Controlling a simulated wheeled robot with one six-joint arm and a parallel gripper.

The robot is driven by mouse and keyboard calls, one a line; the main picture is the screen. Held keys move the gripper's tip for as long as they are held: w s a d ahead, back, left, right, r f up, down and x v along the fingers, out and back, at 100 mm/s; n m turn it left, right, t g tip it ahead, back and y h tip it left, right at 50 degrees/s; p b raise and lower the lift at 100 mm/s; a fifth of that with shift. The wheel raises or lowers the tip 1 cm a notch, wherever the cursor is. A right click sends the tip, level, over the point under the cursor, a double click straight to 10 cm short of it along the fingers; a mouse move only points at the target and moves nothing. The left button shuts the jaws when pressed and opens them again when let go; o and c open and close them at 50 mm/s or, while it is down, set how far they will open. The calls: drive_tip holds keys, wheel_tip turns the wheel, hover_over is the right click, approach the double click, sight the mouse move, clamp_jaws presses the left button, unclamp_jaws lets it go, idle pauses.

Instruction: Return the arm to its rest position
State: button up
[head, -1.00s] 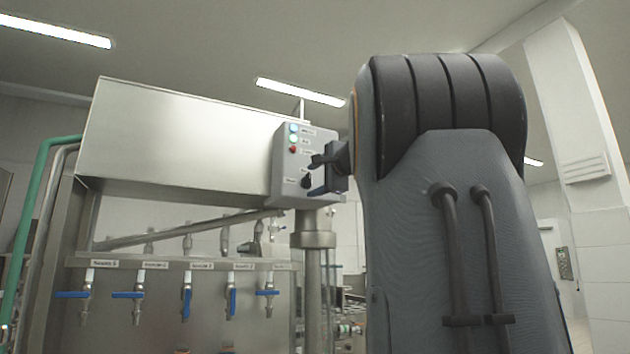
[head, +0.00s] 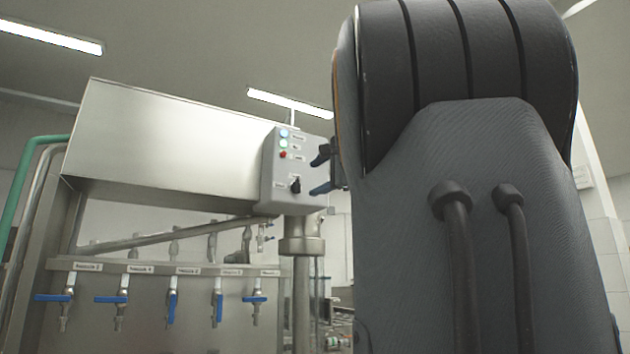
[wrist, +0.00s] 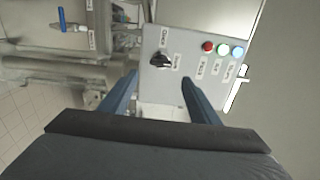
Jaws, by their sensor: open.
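My gripper (head: 322,171) shows in the head view at the right edge of the control box, partly hidden behind my arm. In the wrist view my gripper (wrist: 160,88) has its two blue fingers spread apart with nothing between them. The grey control box (head: 293,208) carries a black knob, two lit buttons and a red button. In the wrist view the control box (wrist: 165,85) lies ahead of the fingers, with its black knob (wrist: 160,59) beyond the left finger. My arm fills the right half of the head view.
A steel filling machine (head: 165,140) with several blue-handled valves (head: 171,300) stands at the left. A green pipe (head: 22,185) runs down its left side. A steel post (head: 303,245) is under the control box. A white pillar (head: 590,150) is behind my arm.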

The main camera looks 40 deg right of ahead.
idle(0.3)
drive_tip(key=w+a+f+n+g+y, duration=0.1)
drive_tip(key=w+a+f+n+g, duration=0.2)
drive_tip(key=f, duration=0.9)
drive_tip(key=w+a+f+n+g+y, duration=0.1)
drive_tip(key=w+a+f+g+y, duration=0.15)
drive_tip(key=a+f, duration=0.65)
drive_tip(key=w+a+f+n+g+y, duration=0.15)
drive_tip(key=w+f, duration=0.25)
drive_tip(key=f, duration=1.1)
drive_tip(key=s+a+f+n+g, duration=0.25)
drive_tip(key=a+f, duration=0.35)
drive_tip(key=f, duration=0.4)
drive_tip(key=s+a+f+n+g, duration=0.25)
drive_tip(key=a+f, duration=0.25)
drive_tip(key=f, duration=0.4)
drive_tip(key=s+a+f+n+g, duration=0.2)
drive_tip(key=s+a+f+n, duration=0.3)
drive_tip(key=s+f, duration=0.5)
drive_tip(key=s+a+f+n+g, duration=0.3)
drive_tip(key=s+a+f+n, duration=0.2)
drive_tip(key=s+f, duration=0.5)
drive_tip(key=shift+s+a+f+h, duration=0.15)
drive_tip(key=shift+s+a+h, duration=0.2)
drive_tip(key=shift+a, duration=0.65)
